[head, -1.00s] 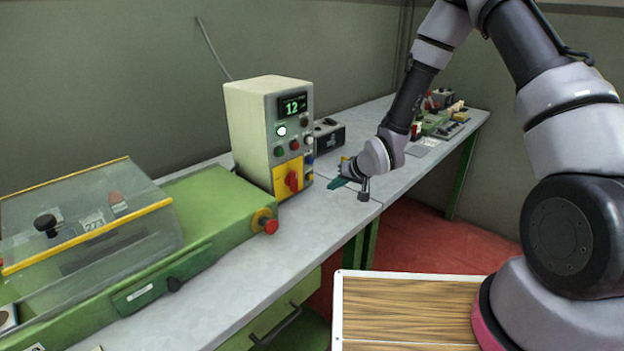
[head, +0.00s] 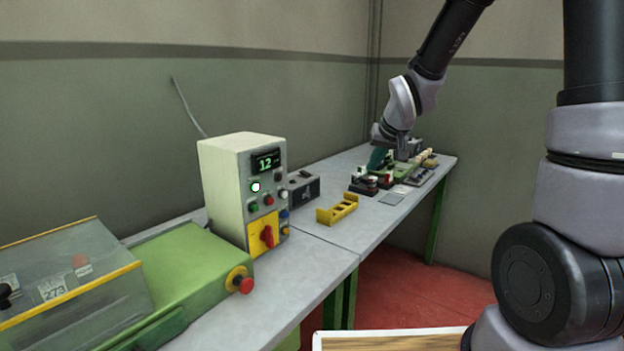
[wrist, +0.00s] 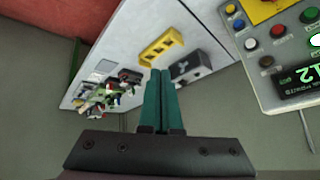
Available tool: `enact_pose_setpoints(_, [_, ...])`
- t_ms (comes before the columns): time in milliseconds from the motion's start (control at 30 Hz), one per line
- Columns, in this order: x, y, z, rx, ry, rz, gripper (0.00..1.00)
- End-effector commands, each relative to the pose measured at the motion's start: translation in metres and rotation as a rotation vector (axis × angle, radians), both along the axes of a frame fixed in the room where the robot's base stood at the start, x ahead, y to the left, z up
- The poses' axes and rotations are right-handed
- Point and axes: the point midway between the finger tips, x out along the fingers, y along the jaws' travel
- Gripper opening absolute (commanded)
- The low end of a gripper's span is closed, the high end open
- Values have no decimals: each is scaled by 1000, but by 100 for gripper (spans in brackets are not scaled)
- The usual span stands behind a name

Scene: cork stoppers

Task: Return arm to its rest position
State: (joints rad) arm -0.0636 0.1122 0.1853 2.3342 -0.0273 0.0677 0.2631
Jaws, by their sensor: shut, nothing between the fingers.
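My gripper (head: 377,157) has teal fingers and hangs from my arm above the far part of the grey bench in the head view. In the wrist view my gripper (wrist: 158,75) has its two teal fingers pressed together with nothing between them. The fingers are clear of the bench top and of the objects on it, as far as the views show. My upper arm links rise along the right side of the head view.
A control box (head: 240,190) with a green display stands on the bench (head: 308,262). Near it are a black box (head: 303,188) and a yellow holder (head: 338,209). Small items (head: 367,183) crowd the far end. A green machine (head: 185,270) with a clear cover fills the left.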

Motion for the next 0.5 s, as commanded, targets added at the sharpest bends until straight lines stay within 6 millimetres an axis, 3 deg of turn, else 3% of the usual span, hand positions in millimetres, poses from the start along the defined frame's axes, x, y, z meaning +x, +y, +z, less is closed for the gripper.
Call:
enact_pose_setpoints(33, [-12, -13, 23, -2, -9, -30, 0])
enact_pose_setpoints(200, [-63, -48, 79, 8, 5, -120, 0])
enact_pose_setpoints(500, [-173, -82, 144, 108, 33, -237, 0])
